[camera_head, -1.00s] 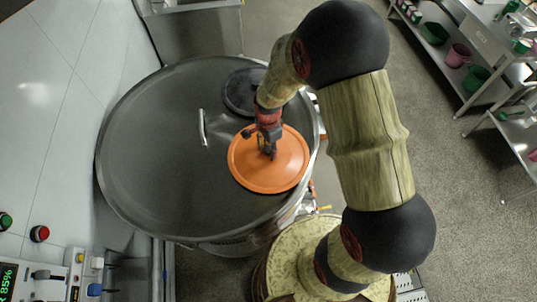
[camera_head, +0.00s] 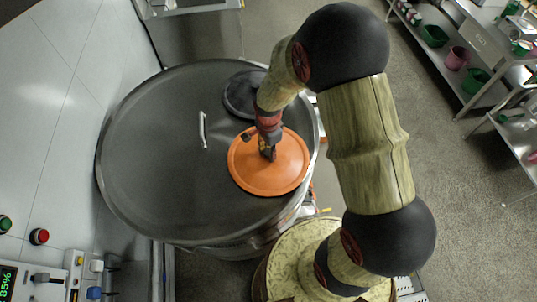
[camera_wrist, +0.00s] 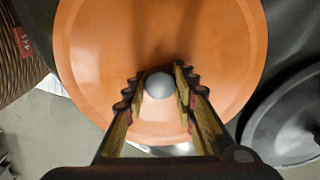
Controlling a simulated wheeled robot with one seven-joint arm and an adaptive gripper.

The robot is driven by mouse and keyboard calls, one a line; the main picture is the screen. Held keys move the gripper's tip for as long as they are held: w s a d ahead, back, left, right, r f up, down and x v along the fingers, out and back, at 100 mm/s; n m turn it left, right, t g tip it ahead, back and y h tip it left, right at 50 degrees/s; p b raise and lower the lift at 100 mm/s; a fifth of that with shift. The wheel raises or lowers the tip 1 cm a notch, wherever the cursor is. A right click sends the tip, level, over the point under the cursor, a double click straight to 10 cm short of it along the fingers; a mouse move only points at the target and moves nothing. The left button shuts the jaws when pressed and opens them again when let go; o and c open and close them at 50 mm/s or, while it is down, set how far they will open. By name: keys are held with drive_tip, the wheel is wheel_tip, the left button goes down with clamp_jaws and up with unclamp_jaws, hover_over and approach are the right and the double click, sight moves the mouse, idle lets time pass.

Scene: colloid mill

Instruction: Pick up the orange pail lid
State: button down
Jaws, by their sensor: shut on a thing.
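The orange pail lid (camera_head: 285,170) is a round disc on the right part of the large grey vat top (camera_head: 150,150). In the wrist view the lid (camera_wrist: 95,50) fills most of the picture, with a round grey knob (camera_wrist: 159,85) in its middle. My gripper (camera_head: 268,156) is over the lid's middle. In the wrist view my gripper's two toothed fingers (camera_wrist: 158,88) stand on either side of the knob and are shut on it. From these views I cannot tell whether the lid is clear of the surface below.
A dark round lid (camera_head: 238,95) lies behind the orange one, partly under my arm. A metal handle (camera_head: 202,130) stands up from the vat top. A control panel with buttons (camera_head: 39,236) is at lower left. Shelves with pails (camera_head: 475,80) stand at upper right.

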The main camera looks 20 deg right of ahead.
sight(268, 151)
drive_tip(key=shift+r, duration=0.15)
drive_tip(key=shift+r, duration=0.2)
wheel_tip(268, 151, up, 2)
drive_tip(key=shift+w+r+b, duration=0.1)
drive_tip(key=shift+r+b, duration=0.05)
drive_tip(key=shift+b, duration=0.15)
drive_tip(key=w+d+r+b, duration=0.1)
drive_tip(key=w+d+r, duration=0.3)
drive_tip(key=d+r, duration=0.6)
drive_tip(key=d, duration=0.3)
drive_tip(key=shift+w+d, duration=0.15)
drive_tip(key=shift+w, duration=0.05)
